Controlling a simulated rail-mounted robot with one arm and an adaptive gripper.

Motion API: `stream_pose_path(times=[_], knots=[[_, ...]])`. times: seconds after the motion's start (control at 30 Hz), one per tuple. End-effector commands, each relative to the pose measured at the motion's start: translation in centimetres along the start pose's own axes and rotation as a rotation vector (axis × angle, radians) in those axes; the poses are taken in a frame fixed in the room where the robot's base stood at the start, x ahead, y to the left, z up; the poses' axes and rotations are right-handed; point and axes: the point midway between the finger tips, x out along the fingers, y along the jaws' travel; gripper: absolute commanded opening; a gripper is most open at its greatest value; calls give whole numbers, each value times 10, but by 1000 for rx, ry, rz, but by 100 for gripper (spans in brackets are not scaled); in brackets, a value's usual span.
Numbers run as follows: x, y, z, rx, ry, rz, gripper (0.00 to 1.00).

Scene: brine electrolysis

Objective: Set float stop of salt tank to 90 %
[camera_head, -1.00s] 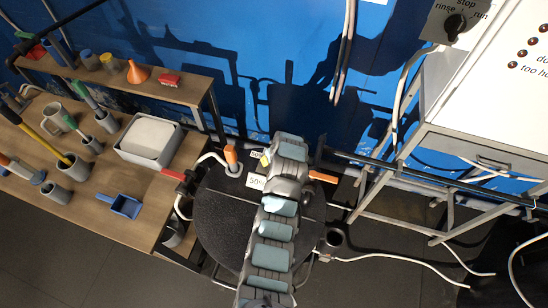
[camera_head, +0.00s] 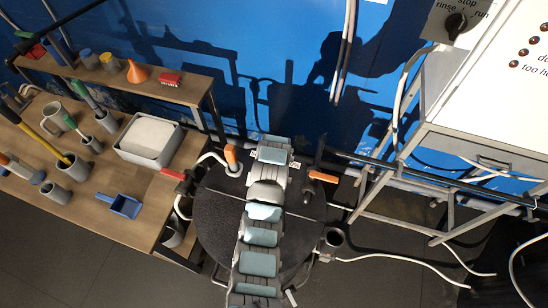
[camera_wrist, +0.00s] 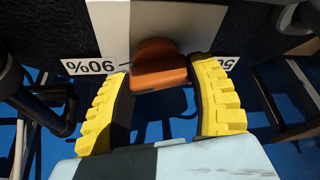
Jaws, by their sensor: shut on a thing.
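The salt tank (camera_head: 212,225) is a black round vessel in the middle of the head view, partly covered by my arm. In the wrist view my gripper (camera_wrist: 165,85) has its yellow fingers on both sides of the orange-brown float stop (camera_wrist: 160,70), shut on it. The stop sits at a pale plate (camera_wrist: 108,15). A white "90%" label (camera_wrist: 90,66) is left of the stop, close to it; a partly covered "50" label (camera_wrist: 228,62) is to its right. Both read upside down. In the head view the stop and my fingertips are hidden under my arm.
Orange-handled valves stand at the tank's left (camera_head: 231,156) and right (camera_head: 323,176). A wooden bench (camera_head: 75,215) with mugs and a blue scoop (camera_head: 121,205) is at left. A metal frame (camera_head: 385,180) with a white cabinet (camera_head: 490,90) is at right.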

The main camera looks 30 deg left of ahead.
Motion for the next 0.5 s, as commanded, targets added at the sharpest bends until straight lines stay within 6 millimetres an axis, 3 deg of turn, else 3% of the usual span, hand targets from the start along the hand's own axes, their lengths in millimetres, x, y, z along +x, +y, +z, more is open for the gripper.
stream_pose_path(times=[0.23,0.27,0.33,0.5], knots=[[1,0,1,1,-2,0,23],[1,0,1,1,-1,0,67],[1,0,1,1,-1,0,87],[0,0,0,0,-1,0,87]])
